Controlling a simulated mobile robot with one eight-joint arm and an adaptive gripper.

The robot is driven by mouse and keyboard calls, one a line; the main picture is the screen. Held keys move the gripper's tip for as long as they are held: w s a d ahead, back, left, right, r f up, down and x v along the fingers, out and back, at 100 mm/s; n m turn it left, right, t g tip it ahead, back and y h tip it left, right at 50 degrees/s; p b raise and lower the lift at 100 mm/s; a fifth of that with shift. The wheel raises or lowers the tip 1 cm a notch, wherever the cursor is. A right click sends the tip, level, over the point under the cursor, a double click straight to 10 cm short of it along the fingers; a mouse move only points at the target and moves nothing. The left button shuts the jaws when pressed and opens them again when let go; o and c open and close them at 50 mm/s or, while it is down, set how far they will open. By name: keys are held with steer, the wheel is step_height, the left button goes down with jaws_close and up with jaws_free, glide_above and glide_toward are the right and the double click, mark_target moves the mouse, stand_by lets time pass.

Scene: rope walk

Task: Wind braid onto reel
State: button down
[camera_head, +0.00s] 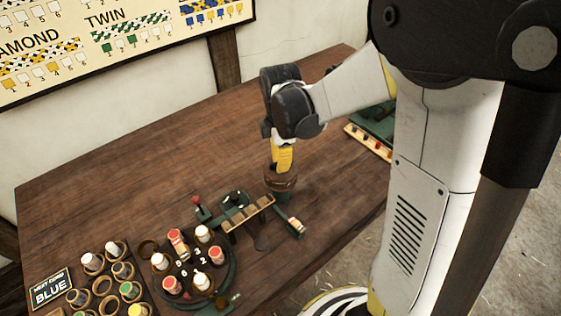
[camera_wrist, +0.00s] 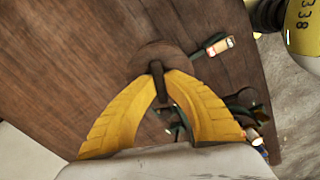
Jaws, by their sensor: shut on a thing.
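My gripper (camera_head: 281,165) points down with its yellow fingers over a round brown wooden reel (camera_head: 281,183) on the table. In the wrist view, the yellow fingertips (camera_wrist: 160,76) close on a thin dark upright handle (camera_wrist: 159,84) on the reel, whose round brown top (camera_wrist: 157,54) shows just beyond them. The fingers partly hide the reel. I cannot make out the braid in either view.
A dark green device (camera_head: 240,209) with a wooden slatted strip stands in front of the reel. A round plate (camera_head: 190,262) with several bobbins and a bobbin rack (camera_head: 105,282) are at front left. A sign (camera_head: 50,289) reads "BLUE". The table's back left (camera_head: 120,170) is clear.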

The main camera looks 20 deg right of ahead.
steer(key=shift+n, duration=2.2)
steer(key=c, duration=1.4)
jaws_free()
steer(key=shift+c, duration=0.2)
step_height(320, 180, up, 12)
